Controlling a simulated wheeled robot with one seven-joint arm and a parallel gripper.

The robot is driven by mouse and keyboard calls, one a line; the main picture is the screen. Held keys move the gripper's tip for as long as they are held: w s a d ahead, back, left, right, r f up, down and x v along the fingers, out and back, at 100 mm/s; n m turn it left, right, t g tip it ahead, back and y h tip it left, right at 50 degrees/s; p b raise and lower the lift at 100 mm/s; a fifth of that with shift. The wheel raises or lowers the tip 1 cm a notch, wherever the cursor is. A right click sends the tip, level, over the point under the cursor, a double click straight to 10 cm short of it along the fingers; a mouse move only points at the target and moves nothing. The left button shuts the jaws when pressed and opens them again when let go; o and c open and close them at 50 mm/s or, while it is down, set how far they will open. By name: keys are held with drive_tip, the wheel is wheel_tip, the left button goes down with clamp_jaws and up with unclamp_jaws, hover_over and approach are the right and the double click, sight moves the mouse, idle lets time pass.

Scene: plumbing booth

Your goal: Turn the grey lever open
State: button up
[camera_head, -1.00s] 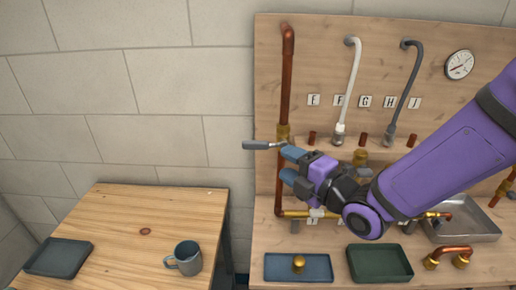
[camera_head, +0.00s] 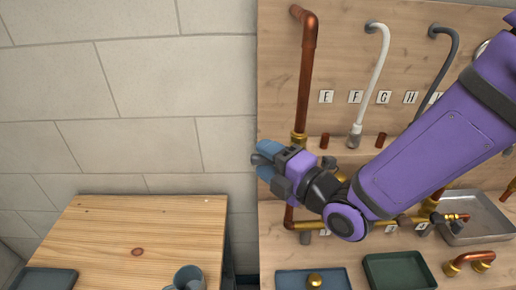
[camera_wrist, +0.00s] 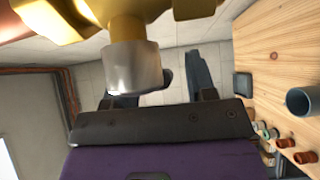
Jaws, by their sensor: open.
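My gripper (camera_head: 264,160) is open in front of the copper pipe's lower part, its blue fingers pointing left. The grey lever is mostly hidden behind the fingers in the head view. A small dark grey piece shows between them; I cannot tell whether it is the lever's end. The brass valve fitting (camera_head: 299,138) sits on the upright copper pipe (camera_head: 306,85) just above and right of the fingers. In the wrist view, brass parts (camera_wrist: 125,27) and a pale grey collar (camera_wrist: 136,68) are close to the camera. A blue-grey finger (camera_wrist: 198,68) extends beyond; contact with the lever cannot be told.
A white pipe (camera_head: 376,80) and a dark grey pipe stand on the wooden panel to the right. A blue tray (camera_head: 288,282) and a green tray (camera_head: 370,260) lie below. The wooden table (camera_head: 150,220) at left holds a mug (camera_head: 188,276). Space left of the gripper is clear.

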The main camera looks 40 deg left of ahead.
drive_tip(key=shift+a, duration=0.2)
clamp_jaws()
